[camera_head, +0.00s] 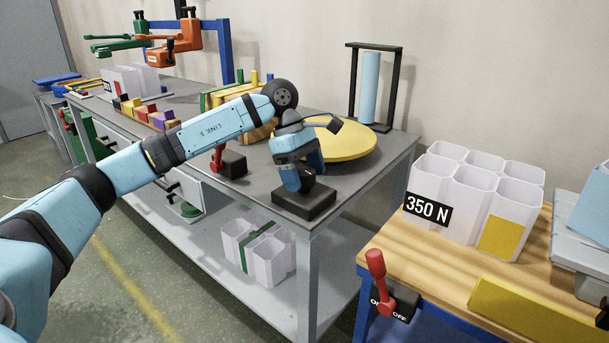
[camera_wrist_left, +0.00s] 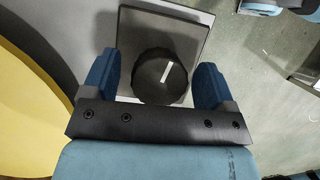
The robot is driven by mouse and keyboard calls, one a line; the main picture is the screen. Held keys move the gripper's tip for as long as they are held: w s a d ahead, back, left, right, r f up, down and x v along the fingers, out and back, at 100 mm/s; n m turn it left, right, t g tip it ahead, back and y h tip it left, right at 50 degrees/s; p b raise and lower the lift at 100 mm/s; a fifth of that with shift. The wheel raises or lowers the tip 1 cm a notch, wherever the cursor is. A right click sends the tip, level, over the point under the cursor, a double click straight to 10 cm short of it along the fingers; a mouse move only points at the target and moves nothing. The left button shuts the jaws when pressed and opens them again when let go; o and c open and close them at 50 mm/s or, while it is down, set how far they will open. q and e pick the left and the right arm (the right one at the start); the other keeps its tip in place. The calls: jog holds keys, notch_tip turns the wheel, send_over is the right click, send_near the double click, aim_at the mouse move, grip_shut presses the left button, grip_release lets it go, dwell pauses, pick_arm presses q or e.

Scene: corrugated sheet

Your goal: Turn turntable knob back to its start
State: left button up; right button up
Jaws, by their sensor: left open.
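The turntable (camera_head: 345,143) is a round yellow disc on the grey table, and its edge shows at the left of the left wrist view (camera_wrist_left: 25,105). The knob (camera_wrist_left: 160,78) is black and round with a white pointer line tilted slightly to the right. It sits on a dark square base (camera_head: 303,204) at the table's near corner. My left gripper (camera_head: 302,180) points down over the knob and largely hides it in the head view. In the left wrist view its blue fingers (camera_wrist_left: 158,66) are open, one on each side of the knob, with gaps visible. My right gripper is not in view.
A red-handled lever (camera_head: 218,158) on a black box stands left of the knob. A blue cylinder in a black frame (camera_head: 370,88) stands behind the turntable. A wooden bench (camera_head: 410,252) at right holds white hexagonal cells (camera_head: 470,195) and a red ON/OFF lever (camera_head: 376,265).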

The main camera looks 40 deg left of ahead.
pick_arm(q)
jog(key=shift+c, duration=0.3)
jog(key=c, duration=0.9)
